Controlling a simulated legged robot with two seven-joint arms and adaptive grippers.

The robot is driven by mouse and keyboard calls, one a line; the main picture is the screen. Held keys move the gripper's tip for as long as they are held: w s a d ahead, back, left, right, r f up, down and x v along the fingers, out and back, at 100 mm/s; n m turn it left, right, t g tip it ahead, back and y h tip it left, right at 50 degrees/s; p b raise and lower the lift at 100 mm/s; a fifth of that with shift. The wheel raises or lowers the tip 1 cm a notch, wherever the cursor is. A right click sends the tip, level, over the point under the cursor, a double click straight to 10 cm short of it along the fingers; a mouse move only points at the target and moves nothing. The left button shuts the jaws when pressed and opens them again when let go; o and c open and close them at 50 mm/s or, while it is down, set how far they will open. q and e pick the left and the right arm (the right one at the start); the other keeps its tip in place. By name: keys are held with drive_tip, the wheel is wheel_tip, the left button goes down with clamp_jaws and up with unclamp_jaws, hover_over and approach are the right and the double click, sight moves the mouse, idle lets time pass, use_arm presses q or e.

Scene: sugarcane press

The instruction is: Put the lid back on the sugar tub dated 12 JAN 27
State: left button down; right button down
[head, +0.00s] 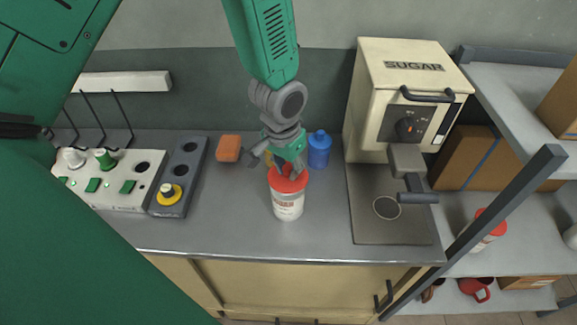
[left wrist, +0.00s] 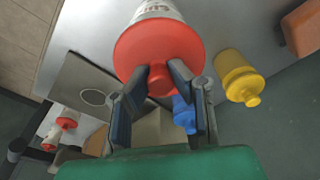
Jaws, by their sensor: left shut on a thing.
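A white sugar tub (head: 288,207) stands upright on the grey counter, with red print on its label; the date is too small to read. A red lid (head: 285,182) is at its mouth. My left gripper (head: 287,171) is above the tub, pointing down, shut on the lid's knob. In the left wrist view the fingers (left wrist: 159,82) flank the knob of the red lid (left wrist: 150,45), with the white tub (left wrist: 158,8) directly beyond it. I cannot tell whether the lid is fully seated. My right gripper is not in view.
A blue bottle (head: 319,152) and an orange block (head: 229,148) stand behind the tub; a yellow bottle (left wrist: 240,80) is close by. The SUGAR machine (head: 400,90) is to the right. Another red-lidded tub (head: 487,231) is on the shelf. The counter's front is clear.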

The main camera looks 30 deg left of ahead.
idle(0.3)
use_arm(q)
drive_tip(key=c, duration=0.9)
unclamp_jaws()
drive_tip(key=shift+r, duration=0.1)
drive_tip(key=shift+r+p, duration=3.4)
drive_tip(key=shift+r, duration=0.05)
drive_tip(key=shift+f, duration=0.1)
clamp_jaws()
